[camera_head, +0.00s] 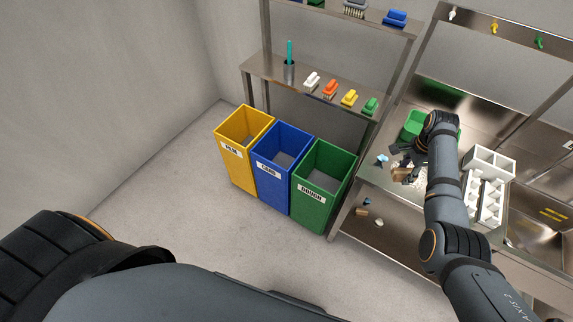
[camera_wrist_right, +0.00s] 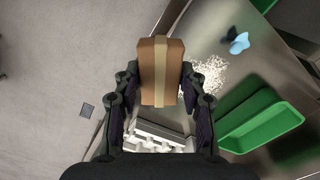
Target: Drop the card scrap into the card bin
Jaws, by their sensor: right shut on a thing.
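The card scrap (camera_wrist_right: 154,65) is a brown block with a tan band in the right wrist view. My right gripper (camera_wrist_right: 160,85) is shut on it, with a finger at each side. In the head view the brown scrap (camera_head: 401,175) shows below my right gripper (camera_head: 403,163), over the left part of the steel table. The card bin (camera_head: 270,182) is blue, open-topped and labelled CARD. It stands on the floor left of the table, between two other bins. My left arm shows at the lower left, but its gripper is out of view.
The yellow FILM bin (camera_head: 238,166) and green DOUGH bin (camera_head: 315,200) flank the card bin. A blue scrap (camera_wrist_right: 236,41), white crumbs (camera_wrist_right: 208,76) and a green tray (camera_wrist_right: 262,122) are on the table (camera_head: 372,187). A shelf (camera_head: 265,67) with brushes stands behind the bins.

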